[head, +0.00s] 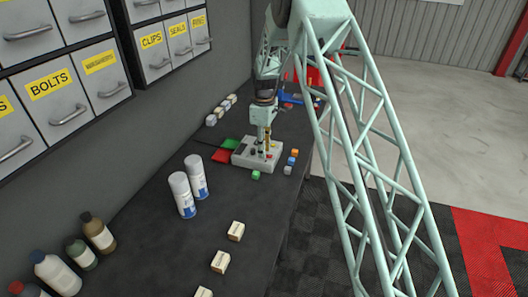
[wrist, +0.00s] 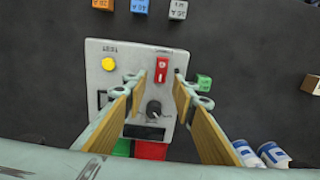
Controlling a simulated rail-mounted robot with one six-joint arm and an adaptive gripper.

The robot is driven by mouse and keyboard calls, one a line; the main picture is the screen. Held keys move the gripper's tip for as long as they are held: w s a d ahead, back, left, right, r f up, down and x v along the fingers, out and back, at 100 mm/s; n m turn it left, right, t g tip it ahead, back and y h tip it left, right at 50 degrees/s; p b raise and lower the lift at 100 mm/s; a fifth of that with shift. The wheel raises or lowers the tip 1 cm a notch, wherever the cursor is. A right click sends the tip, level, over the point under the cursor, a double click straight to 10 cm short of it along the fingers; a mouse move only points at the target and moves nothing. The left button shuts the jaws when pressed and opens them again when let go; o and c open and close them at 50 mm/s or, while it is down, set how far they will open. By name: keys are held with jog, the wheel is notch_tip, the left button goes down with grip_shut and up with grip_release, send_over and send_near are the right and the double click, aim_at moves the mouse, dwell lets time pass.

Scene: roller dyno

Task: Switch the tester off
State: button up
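The tester (head: 242,158) is a light grey box lying on the dark bench in the head view; its top fills the middle of the wrist view (wrist: 125,60). On it are a yellow round button (wrist: 108,64), a red switch (wrist: 163,69) with a white mark, a black knob (wrist: 154,109) and a dark display (wrist: 144,131). My gripper (wrist: 161,82) is open, its two tan-padded fingers apart and empty above the panel. The fingertips flank the area of the red switch and knob; contact cannot be told. In the head view my gripper (head: 265,154) points down over the tester.
A green cube (wrist: 203,82) lies close beside the tester. Orange (head: 295,152), blue (head: 291,161) and white (head: 287,170) cubes line another side. Two spray cans (head: 182,196) stand nearer on the bench.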

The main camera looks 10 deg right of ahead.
jog(key=shift+f, duration=0.65)
jog(key=shift+c, duration=0.2)
jog(key=c, duration=0.8)
jog(key=shift+s+d+t+y+b, duration=0.2)
jog(key=shift+t+y+b, duration=0.5)
jog(key=shift+b, duration=1.35)
jog(key=shift+s+d+t+y+b, duration=0.2)
jog(key=shift+y+b, duration=0.45)
jog(key=shift+b, duration=1.45)
jog(key=shift+s+d+t+y+b, duration=0.1)
jog(key=shift+t+y+b, duration=0.4)
jog(key=shift+b, duration=1.6)
jog(key=shift+w+r, duration=0.1)
jog(key=o, duration=0.8)
jog(key=shift+r, duration=0.1)
jog(key=shift+o, duration=0.2)
